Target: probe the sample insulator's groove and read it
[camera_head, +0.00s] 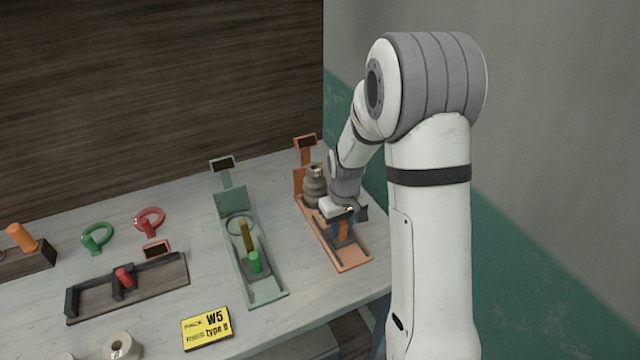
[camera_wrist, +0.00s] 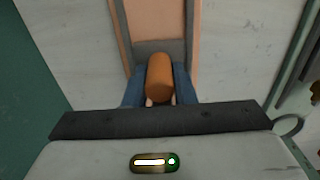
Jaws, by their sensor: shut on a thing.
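The sample insulator, a grey-brown ribbed piece (camera_head: 314,186), stands upright at the far end of the orange fixture (camera_head: 352,258) in the head view. A small dark display (camera_head: 305,143) rises on a post behind it, with no readable figure. My gripper (camera_head: 343,230) is low over the fixture, nearer the front than the insulator. In the wrist view its blue fingers are shut on an orange cylindrical handle (camera_wrist: 160,78), one on each side. The fixture's orange rails (camera_wrist: 156,18) run away beyond the handle. The insulator's groove and any probe tip are hidden.
A green fixture (camera_head: 262,292) with a green knob (camera_head: 255,262) stands to the left. A dark rack (camera_head: 160,290), green ring (camera_head: 97,238) and red ring (camera_head: 150,221) lie further left. A wall stands close on the right.

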